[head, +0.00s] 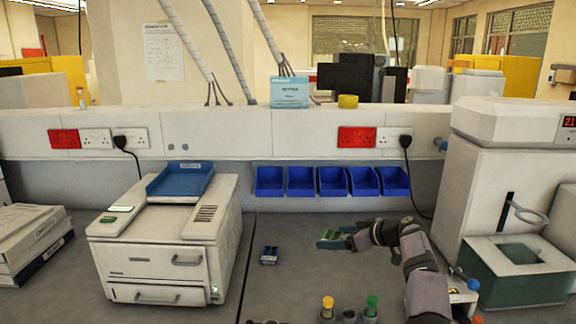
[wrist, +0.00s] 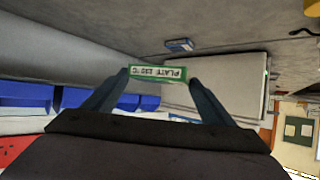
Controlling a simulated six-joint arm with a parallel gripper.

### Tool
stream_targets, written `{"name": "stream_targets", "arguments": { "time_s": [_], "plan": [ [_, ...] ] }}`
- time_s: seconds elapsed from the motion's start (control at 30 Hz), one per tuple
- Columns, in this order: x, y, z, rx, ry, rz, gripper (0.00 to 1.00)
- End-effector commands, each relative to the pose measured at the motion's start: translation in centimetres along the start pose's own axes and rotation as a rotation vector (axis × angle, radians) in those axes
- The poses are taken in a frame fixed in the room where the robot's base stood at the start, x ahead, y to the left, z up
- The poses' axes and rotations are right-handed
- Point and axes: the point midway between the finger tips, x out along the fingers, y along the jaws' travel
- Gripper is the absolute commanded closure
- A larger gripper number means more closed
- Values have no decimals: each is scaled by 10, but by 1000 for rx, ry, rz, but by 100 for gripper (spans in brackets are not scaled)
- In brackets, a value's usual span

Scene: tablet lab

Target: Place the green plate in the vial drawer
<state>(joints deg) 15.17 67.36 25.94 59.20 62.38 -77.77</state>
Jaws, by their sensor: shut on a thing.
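My gripper (head: 349,234) is shut on the green plate (head: 331,242) and holds it above the bench, right of the white boxy machine. In the wrist view the plate (wrist: 158,73) spans the gap between the fingertips (wrist: 158,80), its green-edged label reading "PLATE 130 °C" upside down. The white machine has two drawer fronts with handles, an upper one (head: 150,262) and a lower one (head: 140,294). Both look closed. I cannot read which is the vial drawer. The machine's pale body (wrist: 215,95) also shows beyond the plate in the wrist view.
A small blue rack (head: 269,255) stands on the bench between machine and gripper. A blue tray (head: 181,181) sits on the machine. Blue bins (head: 331,182) line the back wall. Tubes with yellow (head: 327,302) and green (head: 372,302) caps stand in front. A green-grey box (head: 515,280) is at right.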

Motion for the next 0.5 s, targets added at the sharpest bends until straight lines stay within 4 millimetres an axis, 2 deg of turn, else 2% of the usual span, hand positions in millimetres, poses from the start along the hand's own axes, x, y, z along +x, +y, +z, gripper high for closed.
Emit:
{"name": "stream_targets", "arguments": {
  "time_s": [0.5],
  "plan": [
    [-1, 0, -2, -2, 2, 0, 48]
  ]
}}
